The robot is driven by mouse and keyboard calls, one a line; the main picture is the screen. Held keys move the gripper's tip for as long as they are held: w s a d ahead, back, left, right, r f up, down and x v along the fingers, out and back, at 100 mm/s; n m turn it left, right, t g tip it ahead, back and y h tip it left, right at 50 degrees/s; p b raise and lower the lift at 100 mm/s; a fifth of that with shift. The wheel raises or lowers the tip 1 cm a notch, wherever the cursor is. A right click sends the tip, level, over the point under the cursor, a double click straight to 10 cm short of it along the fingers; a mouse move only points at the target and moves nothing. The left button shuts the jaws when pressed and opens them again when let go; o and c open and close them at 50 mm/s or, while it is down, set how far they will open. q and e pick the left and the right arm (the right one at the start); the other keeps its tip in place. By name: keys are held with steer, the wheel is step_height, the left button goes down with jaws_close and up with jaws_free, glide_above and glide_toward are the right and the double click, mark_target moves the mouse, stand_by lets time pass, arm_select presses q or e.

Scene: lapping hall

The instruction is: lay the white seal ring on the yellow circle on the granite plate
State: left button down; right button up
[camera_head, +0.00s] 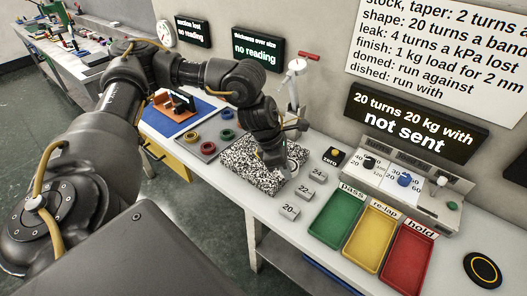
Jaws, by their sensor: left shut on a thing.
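The granite plate (240,175) is a black-and-white speckled slab on the bench, near the middle of the view. My left gripper (275,170) reaches down over its right part, with the fingers pointing at the surface. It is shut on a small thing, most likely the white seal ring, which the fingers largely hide. I cannot tell whether that touches the plate. The yellow circle on the plate is not clearly visible; the gripper covers part of that area. My right gripper is not in view.
A white-and-red lever tool (296,68) stands behind. A black disc with a yellow ring (482,269) lies far right.

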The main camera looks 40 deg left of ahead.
arm_select(q)
steer(key=a+n+y, duration=0.1)
steer(key=n, duration=0.2)
steer(key=w+a+n+t+y, duration=0.1)
steer(key=n, duration=0.2)
steer(key=w+a+r+n+y, duration=0.1)
steer(key=n, duration=0.2)
steer(key=shift+w+a+n+t+p, duration=0.1)
steer(key=shift+a+n+t+p, duration=0.2)
steer(key=shift+a+p, duration=0.1)
steer(key=w+a+f+n, duration=0.1)
steer(key=w+a+f, duration=0.1)
steer(key=w+a, duration=0.1)
steer(key=w+a+f+n+y+b, duration=0.1)
steer(key=w+a+f, duration=0.2)
steer(key=a, duration=0.1)
steer(key=w+a+f+n+b, duration=0.1)
steer(key=w+a+f+n, duration=0.1)
steer(key=w+a+f, duration=0.1)
steer(key=shift+w+a+y, duration=0.4)
steer(key=shift+a, duration=0.15)
steer(key=shift+w+a+f, duration=0.2)
steer(key=shift+w+f, duration=0.05)
steer(key=shift+f, duration=0.15)
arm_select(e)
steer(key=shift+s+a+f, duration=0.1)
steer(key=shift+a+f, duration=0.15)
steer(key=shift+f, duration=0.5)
